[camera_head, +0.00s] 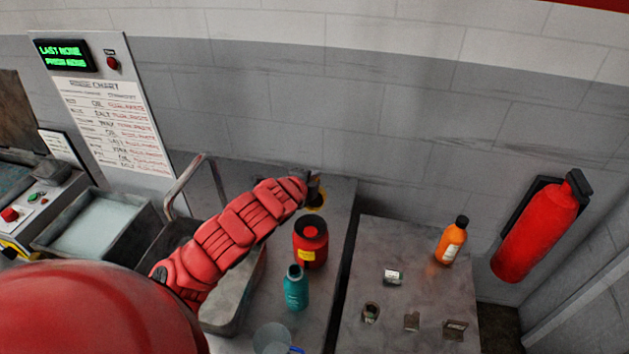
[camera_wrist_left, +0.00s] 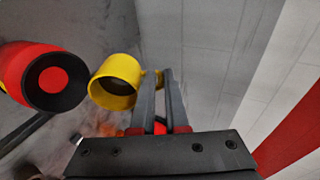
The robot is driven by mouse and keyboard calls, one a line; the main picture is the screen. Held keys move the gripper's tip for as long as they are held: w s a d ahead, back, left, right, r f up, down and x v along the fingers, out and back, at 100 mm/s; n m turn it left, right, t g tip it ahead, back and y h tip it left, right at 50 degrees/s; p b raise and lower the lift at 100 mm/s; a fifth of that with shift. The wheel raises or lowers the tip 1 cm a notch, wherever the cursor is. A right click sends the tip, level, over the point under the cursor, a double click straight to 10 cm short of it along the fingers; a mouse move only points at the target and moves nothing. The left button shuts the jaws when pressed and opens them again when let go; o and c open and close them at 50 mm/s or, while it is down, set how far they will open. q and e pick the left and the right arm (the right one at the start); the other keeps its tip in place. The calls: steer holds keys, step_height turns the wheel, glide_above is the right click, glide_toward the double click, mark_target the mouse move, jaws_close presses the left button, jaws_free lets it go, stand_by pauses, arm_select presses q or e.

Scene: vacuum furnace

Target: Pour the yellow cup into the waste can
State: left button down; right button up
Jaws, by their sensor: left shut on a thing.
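The yellow cup (camera_wrist_left: 116,82) is held by its side handle between the fingertips of my left gripper (camera_wrist_left: 162,84). Its mouth faces about the same way as the can's top, so it looks roughly upright; its inside is dark and the contents cannot be made out. In the head view the cup (camera_head: 316,202) is mostly hidden under my left gripper (camera_head: 314,186). The red can (camera_head: 310,246), with a black rim and yellow label, looks like the waste can. It stands on the bench just nearer than the cup; it also shows in the left wrist view (camera_wrist_left: 50,82). My right gripper is not in view.
A teal bottle (camera_head: 296,290) stands nearer than the red can, with a clear vessel (camera_head: 271,338) at the front edge. A grey basin (camera_head: 230,300) lies left, under my arm. The right table (camera_head: 400,258) holds an orange bottle (camera_head: 451,242) and several small items. The wall (camera_head: 330,110) is close behind.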

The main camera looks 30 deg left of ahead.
arm_select(q)
steer(key=shift+s+d+r+t+b, duration=0.2)
steer(key=shift+s+t+b, duration=0.4)
steer(key=shift+t+b, duration=0.5)
steer(key=shift+s+a+r+y, duration=0.1)
steer(key=shift+r+y, duration=0.1)
steer(key=shift+y, duration=0.1)
steer(key=shift+s+r+t+p, duration=0.1)
steer(key=shift+s+t+p, duration=0.25)
steer(key=shift+p, duration=0.2)
steer(key=shift+s+d+t, duration=0.1)
steer(key=shift+d+t, duration=0.15)
steer(key=shift+s, duration=0.15)
steer(key=shift+s+r+t, duration=0.1)
steer(key=shift+t, duration=0.3)
steer(key=shift+a+g+b, duration=0.2)
steer(key=shift+g+b, duration=0.1)
steer(key=shift+b, duration=0.1)
